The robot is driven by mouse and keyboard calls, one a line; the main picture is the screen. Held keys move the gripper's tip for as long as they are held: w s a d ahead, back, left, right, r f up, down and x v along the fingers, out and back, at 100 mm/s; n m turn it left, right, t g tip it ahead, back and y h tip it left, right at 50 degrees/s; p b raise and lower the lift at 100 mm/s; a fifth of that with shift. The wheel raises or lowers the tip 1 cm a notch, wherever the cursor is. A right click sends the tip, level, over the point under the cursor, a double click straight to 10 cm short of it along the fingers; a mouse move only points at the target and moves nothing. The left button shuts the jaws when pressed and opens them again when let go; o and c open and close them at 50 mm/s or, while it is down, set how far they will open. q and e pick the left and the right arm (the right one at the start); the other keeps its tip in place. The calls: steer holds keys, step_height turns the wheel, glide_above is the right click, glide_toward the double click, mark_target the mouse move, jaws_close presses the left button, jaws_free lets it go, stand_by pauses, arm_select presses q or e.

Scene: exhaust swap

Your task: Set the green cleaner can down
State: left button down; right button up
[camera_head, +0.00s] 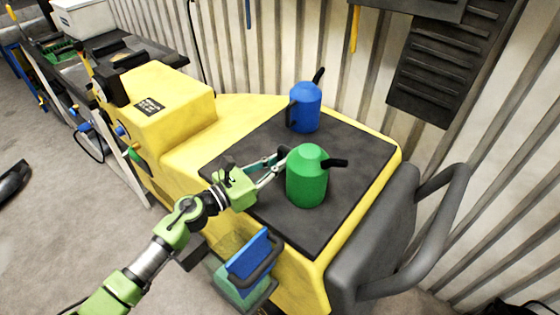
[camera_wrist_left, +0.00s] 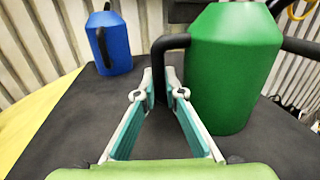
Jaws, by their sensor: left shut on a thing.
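The green cleaner can (camera_head: 307,178) is upright at the front part of the dark mat (camera_head: 262,160) on the yellow machine. It also shows large in the left wrist view (camera_wrist_left: 232,70), right of the fingers. I cannot tell for sure whether its base touches the mat. My left gripper (camera_head: 284,166) reaches in from the left and is shut on the can's black handle (camera_wrist_left: 158,50), which sits between the fingertips (camera_wrist_left: 163,88). My right gripper is not in view.
A blue can (camera_head: 305,108) stands upright farther back on the mat, with clear mat between the cans. A grey bar handle (camera_head: 440,240) is at the machine's right end. A blue and green holder (camera_head: 248,268) hangs at the front. A corrugated wall rises behind.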

arm_select(q)
steer(key=shift+r, duration=0.1)
steer(key=c, duration=2.5)
jaws_free()
steer(key=shift+f, duration=0.25)
steer(key=shift+c, duration=0.2)
steer(key=o, duration=0.4)
steer(key=shift+r, duration=0.1)
